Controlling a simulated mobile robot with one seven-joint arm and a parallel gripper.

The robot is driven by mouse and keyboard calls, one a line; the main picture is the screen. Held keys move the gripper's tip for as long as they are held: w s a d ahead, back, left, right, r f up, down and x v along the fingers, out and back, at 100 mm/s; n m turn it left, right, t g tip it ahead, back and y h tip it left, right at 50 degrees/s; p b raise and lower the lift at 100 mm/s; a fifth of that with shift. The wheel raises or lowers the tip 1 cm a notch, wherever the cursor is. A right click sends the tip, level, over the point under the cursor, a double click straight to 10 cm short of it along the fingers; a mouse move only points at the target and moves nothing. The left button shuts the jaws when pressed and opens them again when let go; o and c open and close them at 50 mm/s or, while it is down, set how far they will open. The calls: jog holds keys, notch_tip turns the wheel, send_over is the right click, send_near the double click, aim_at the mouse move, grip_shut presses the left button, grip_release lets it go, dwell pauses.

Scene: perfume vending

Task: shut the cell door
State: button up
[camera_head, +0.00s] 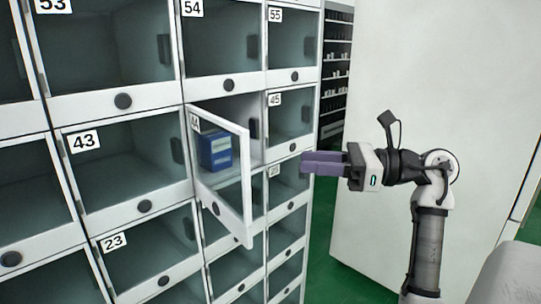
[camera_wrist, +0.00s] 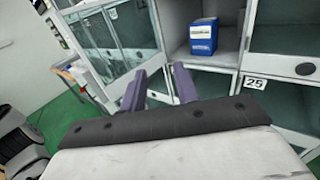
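The cell door (camera_head: 234,190) is a white-framed clear panel, standing open and swung out from the locker front in the head view. Its number label shows at its upper left, seen at a slant. Behind it, a blue box (camera_head: 215,150) stands inside the open cell; the box also shows in the wrist view (camera_wrist: 203,40). My gripper (camera_head: 304,164), with purple fingers, is to the right of the door's free edge, apart from it in the picture. In the wrist view its fingers (camera_wrist: 160,76) are spread with nothing between them.
Closed locker cells surround the open one, such as cell 43 (camera_head: 120,160) and cell 45 (camera_head: 289,115). A large white panel (camera_head: 450,70) stands behind my arm on the right. Green floor (camera_head: 325,215) shows between the lockers and that panel.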

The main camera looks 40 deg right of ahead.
jog(key=p+x, duration=0.1)
jog(key=x, duration=0.7)
jog(key=shift+w+a, duration=0.2)
jog(key=shift+w, duration=0.1)
grip_shut()
dwell(0.9)
grip_release()
jog(key=shift+s+d, duration=0.1)
jog(key=b+v, duration=0.2)
jog(key=v, duration=1.1)
jog(key=shift+s+d, duration=0.2)
jog(key=shift+s, duration=0.1)
